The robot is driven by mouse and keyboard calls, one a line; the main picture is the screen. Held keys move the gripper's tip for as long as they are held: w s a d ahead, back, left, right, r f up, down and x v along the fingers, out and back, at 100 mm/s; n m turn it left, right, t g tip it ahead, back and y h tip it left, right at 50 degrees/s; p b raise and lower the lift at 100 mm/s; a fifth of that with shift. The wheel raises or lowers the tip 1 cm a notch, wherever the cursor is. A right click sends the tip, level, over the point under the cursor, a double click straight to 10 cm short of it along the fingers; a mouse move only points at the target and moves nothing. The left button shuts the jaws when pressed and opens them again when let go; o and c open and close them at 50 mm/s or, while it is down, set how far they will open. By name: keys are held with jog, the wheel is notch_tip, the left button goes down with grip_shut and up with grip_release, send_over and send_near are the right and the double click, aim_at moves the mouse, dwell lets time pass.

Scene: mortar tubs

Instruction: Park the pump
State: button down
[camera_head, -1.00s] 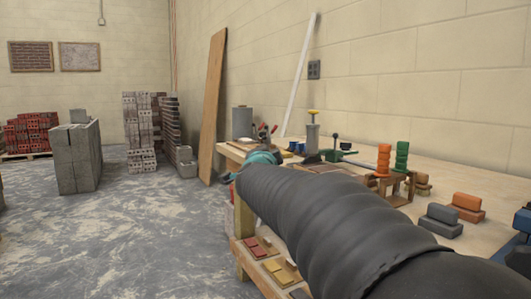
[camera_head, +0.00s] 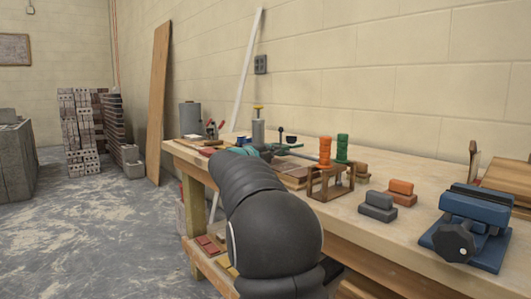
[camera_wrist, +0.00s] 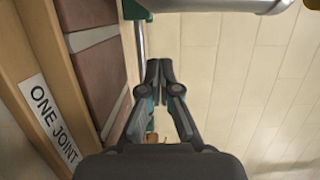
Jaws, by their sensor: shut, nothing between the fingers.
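A grey upright cylinder with a yellow top handle (camera_head: 258,131), which looks like the pump, stands near the far end of the workbench (camera_head: 400,208). A thin metal rod (camera_wrist: 140,45) and a grey metal body with green parts (camera_wrist: 220,4) show beyond the fingertips; I cannot tell if these belong to the pump. In the head view my arm hides the gripper's fingers.
A brick sample board labelled ONE JOINT (camera_wrist: 54,120) lies left of the fingers. A blue vise (camera_head: 470,225) sits at right. A leaning plank (camera_head: 159,100) stands behind the bench.

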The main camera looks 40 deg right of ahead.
jog(key=x, duration=0.3)
jog(key=shift+d, duration=0.15)
jog(key=w, duration=0.2)
jog(key=shift+w+a+p, duration=0.3)
jog(key=shift+a+p, duration=0.05)
jog(key=shift+w, duration=0.65)
